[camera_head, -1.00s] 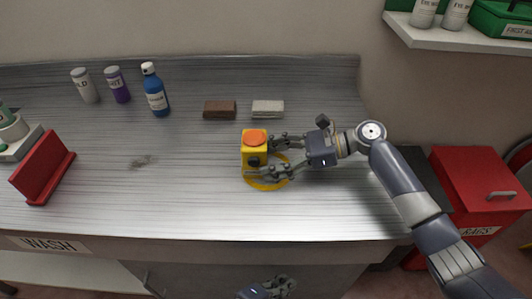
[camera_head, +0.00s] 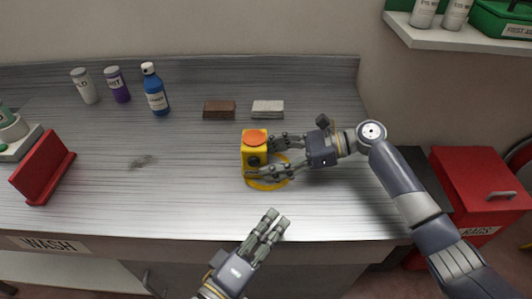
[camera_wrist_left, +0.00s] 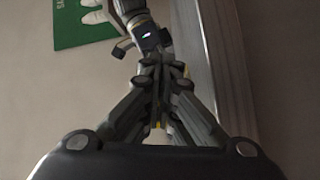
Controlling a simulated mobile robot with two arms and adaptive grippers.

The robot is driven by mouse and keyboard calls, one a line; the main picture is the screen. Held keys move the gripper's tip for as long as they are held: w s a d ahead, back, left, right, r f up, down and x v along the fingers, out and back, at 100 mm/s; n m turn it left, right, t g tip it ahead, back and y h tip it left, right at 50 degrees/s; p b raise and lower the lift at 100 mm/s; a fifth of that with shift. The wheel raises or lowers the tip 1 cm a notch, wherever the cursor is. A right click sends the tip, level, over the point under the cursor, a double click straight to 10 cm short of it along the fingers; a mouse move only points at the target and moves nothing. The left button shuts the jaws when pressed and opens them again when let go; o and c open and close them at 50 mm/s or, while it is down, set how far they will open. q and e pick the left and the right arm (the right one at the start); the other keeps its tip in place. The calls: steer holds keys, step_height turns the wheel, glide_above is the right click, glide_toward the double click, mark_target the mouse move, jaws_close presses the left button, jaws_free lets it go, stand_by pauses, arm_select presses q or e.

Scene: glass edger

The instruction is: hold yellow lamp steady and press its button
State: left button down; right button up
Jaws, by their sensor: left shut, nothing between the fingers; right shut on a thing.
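The yellow lamp (camera_head: 247,157) with an orange-red top button (camera_head: 255,138) stands upright on the metal bench, by a yellow ring marking (camera_head: 266,184). My right gripper (camera_head: 262,160) comes from the right and is shut on the lamp, with its fingers at the lamp's sides. My left gripper (camera_head: 272,222) is shut and empty near the bench's front edge, below and apart from the lamp. In the left wrist view the left fingers (camera_wrist_left: 160,75) are together and hide most of the lamp; small yellow bits show beside them.
Brown (camera_head: 219,110) and pale (camera_head: 268,109) blocks lie behind the lamp. Several bottles, including a blue one (camera_head: 155,90), stand at the back left. A red holder (camera_head: 43,168) stands at the left.

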arm_select(q)
steer(key=a+m, duration=0.1)
steer(key=a+r+m+t+y, duration=0.1)
steer(key=w+a+m, duration=0.1)
steer(key=shift+w+a+r+m+t+y, duration=0.1)
steer(key=shift+a+r+m+t+y, duration=0.05)
steer(key=shift+r+m+t+y, duration=0.15)
steer(key=shift+w, duration=4.35)
steer(key=shift+w, duration=0.1)
steer(key=shift+w, duration=0.35)
steer(key=shift+s, duration=0.6)
steer(key=shift+s, duration=2.95)
